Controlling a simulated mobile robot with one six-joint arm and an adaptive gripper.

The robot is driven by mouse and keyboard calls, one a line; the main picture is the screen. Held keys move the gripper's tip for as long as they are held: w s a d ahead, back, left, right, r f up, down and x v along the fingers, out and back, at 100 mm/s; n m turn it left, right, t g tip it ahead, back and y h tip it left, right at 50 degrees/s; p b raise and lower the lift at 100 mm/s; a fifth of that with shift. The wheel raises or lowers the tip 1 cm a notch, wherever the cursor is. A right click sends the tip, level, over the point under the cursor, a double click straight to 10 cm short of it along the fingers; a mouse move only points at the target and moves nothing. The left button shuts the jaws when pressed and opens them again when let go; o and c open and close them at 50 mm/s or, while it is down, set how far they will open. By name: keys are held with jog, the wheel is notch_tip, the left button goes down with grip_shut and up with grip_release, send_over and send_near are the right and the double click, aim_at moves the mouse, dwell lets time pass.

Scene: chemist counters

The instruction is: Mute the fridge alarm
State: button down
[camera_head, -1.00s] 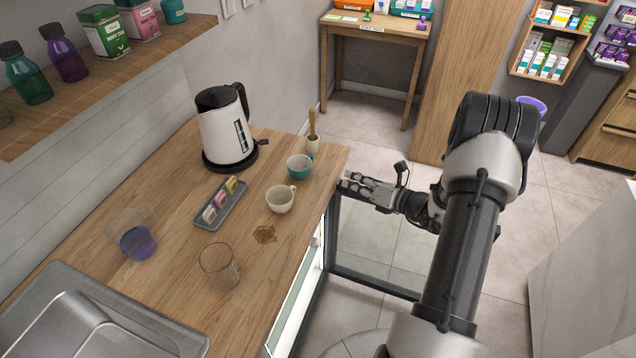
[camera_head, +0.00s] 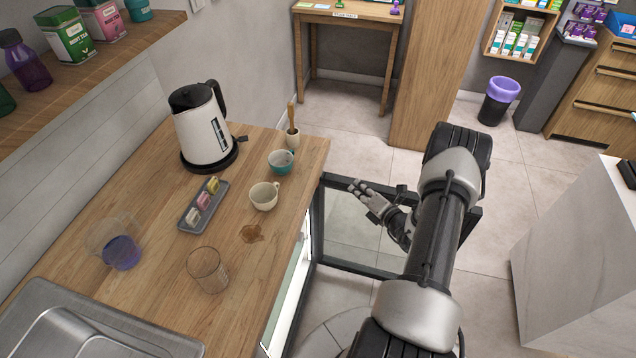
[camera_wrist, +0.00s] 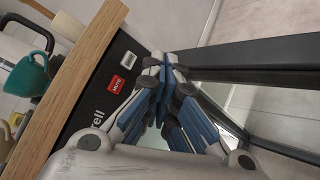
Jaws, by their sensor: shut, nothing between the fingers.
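The fridge under the counter stands with its glass door (camera_head: 350,225) swung open, and its lit interior edge (camera_head: 290,290) shows below the worktop. In the wrist view, a red button marked MUTE (camera_wrist: 116,85) sits on the fridge's black front strip (camera_wrist: 92,100), beside a small pale display (camera_wrist: 128,58). My gripper (camera_head: 357,187) is beyond the counter's right edge, by the top of the open door. In the wrist view my gripper (camera_wrist: 166,64) is shut and empty, its tips to the right of the MUTE button and apart from it in the picture. The head view does not show the button.
The wooden worktop (camera_head: 150,265) holds a kettle (camera_head: 203,130), a cream cup (camera_head: 263,197), a teal cup (camera_head: 281,161), a glass beaker (camera_head: 208,270) and a tea tray (camera_head: 190,222). The door's dark frame (camera_wrist: 250,62) lies close right of my gripper. A white counter (camera_head: 580,240) stands right.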

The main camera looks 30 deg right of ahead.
jog(key=w+a, duration=0.5)
jog(key=w, duration=0.1)
jog(key=shift+w+a, duration=0.15)
jog(key=shift+a, duration=0.1)
jog(key=shift+w, duration=0.1)
dwell(1.3)
jog(key=shift+w+a, duration=0.2)
jog(key=shift+a, duration=0.05)
jog(key=shift+w+a, duration=0.3)
jog(key=shift+w, duration=0.1)
dwell(0.8)
jog(key=shift+s, duration=0.1)
jog(key=shift+s+d, duration=0.55)
jog(key=shift+s, duration=0.05)
jog(key=s+d, duration=0.3)
jog(key=shift+s+d+b, duration=0.15)
jog(key=shift+s+b, duration=0.25)
dwell(0.3)
